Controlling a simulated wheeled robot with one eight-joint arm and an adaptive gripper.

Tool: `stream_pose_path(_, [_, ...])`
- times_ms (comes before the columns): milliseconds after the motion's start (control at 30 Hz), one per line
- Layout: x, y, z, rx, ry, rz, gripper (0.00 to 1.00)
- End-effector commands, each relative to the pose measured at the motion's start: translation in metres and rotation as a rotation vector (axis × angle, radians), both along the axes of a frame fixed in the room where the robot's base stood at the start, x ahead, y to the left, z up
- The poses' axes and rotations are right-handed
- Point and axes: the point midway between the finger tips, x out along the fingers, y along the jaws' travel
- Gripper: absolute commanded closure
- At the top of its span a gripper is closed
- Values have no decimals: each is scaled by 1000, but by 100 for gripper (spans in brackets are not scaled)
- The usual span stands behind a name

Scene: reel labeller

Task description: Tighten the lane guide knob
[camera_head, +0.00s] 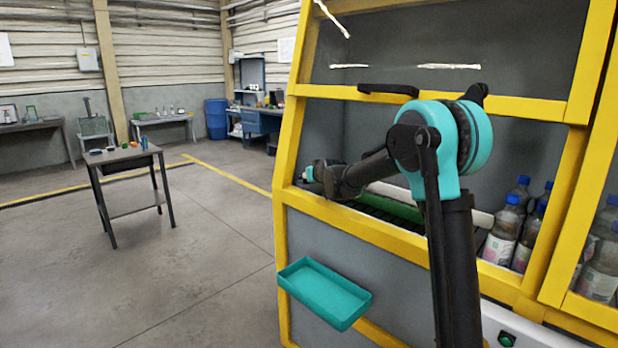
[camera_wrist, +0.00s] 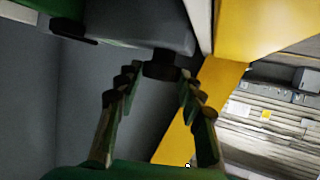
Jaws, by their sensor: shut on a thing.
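In the wrist view the black lane guide knob (camera_wrist: 161,64) sits under a grey block (camera_wrist: 145,22) of the machine. My gripper (camera_wrist: 158,79) has its two ribbed fingers on either side of the knob, with their tips closed on it. In the head view my arm reaches through the opening of the yellow-framed machine (camera_head: 288,150). The end of the arm is small there, near the left post, and the knob cannot be made out.
Bottles with blue caps (camera_head: 501,232) stand inside the machine at the right. A green conveyor strip (camera_head: 400,208) runs behind my arm. A teal tray (camera_head: 325,290) juts from the front panel. A raised guard with a black handle (camera_head: 388,90) is above. A small table (camera_head: 122,156) stands on open floor at left.

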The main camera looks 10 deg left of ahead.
Motion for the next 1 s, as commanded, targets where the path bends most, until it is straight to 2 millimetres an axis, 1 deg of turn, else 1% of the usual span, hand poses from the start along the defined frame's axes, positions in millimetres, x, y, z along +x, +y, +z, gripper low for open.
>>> stream_pose_path(767, [-3, 11, 0, -2, 0, -363, 91])
stream_pose_path(1000, [-3, 14, 0, -1, 0, -528, 91])
